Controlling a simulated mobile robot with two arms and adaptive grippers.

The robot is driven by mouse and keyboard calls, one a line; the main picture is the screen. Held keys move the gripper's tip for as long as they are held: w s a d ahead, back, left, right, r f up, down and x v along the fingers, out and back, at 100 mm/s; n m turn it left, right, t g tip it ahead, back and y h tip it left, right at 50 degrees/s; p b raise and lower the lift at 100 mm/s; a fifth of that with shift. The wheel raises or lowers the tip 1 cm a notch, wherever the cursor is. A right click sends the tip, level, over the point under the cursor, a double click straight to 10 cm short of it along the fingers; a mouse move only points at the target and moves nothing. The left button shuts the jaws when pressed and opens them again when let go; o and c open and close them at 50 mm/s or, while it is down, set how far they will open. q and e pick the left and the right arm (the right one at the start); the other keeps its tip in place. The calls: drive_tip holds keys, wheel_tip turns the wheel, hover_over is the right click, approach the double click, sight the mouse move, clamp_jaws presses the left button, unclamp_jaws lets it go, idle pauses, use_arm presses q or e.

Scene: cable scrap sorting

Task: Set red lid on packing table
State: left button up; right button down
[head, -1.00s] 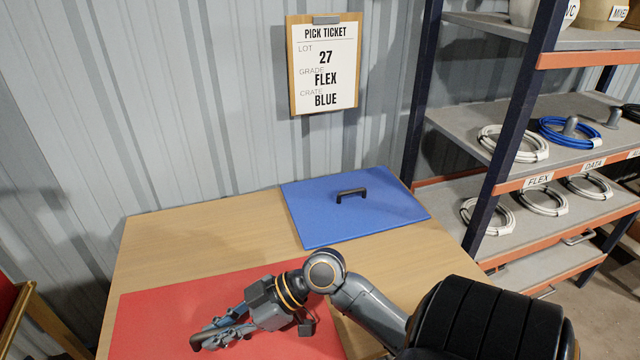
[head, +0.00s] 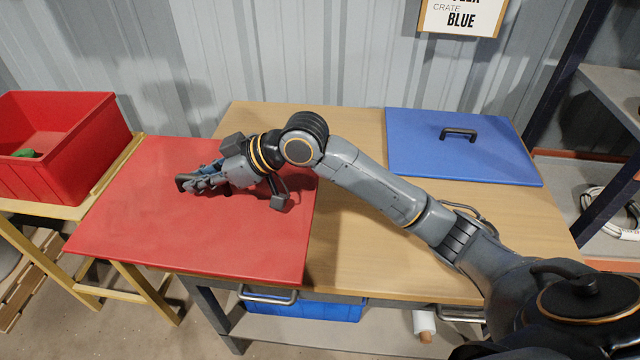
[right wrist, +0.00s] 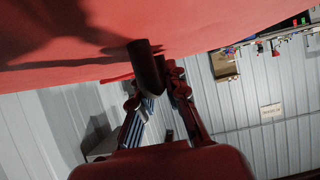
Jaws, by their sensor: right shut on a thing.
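The red lid (head: 200,235) is a flat square panel over the left part of the wooden packing table (head: 350,240). My right gripper (head: 196,182) reaches across the table from the right and is shut on the lid's handle. In the right wrist view the dark handle (right wrist: 146,66) sits between the fingertips, and the red lid (right wrist: 80,40) fills the top. The gripper mostly hides the handle in the head view. My left gripper is not in view.
An open red crate (head: 60,150) with something green inside stands on a yellow stand (head: 100,200) at the left, close to the lid. A blue lid (head: 430,155) with a black handle lies at the table's back right. Shelving (head: 575,130) stands right. Bare tabletop lies between the lids.

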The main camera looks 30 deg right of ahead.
drive_tip(key=d+f, duration=0.1)
drive_tip(key=d, duration=0.2)
drive_tip(key=w+d+f, duration=0.1)
drive_tip(key=d, duration=0.2)
drive_tip(key=d+f, duration=0.1)
drive_tip(key=d, duration=0.1)
drive_tip(key=shift+w+d+f+p, duration=0.15)
drive_tip(key=shift+d+f+p, duration=0.15)
drive_tip(key=shift+d+f, duration=0.1)
drive_tip(key=d+f, duration=0.2)
drive_tip(key=f, duration=0.1)
drive_tip(key=d+f, duration=0.1)
drive_tip(key=d, duration=0.1)
drive_tip(key=shift+w+f, duration=0.35)
drive_tip(key=shift+d+f, duration=0.1)
drive_tip(key=shift+f, duration=0.05)
drive_tip(key=f, duration=0.3)
drive_tip(key=shift+d+p, duration=0.3)
drive_tip(key=shift+d, duration=0.1)
drive_tip(key=shift+w+f, duration=0.1)
drive_tip(key=shift+f, duration=0.4)
drive_tip(key=shift+f, duration=0.1)
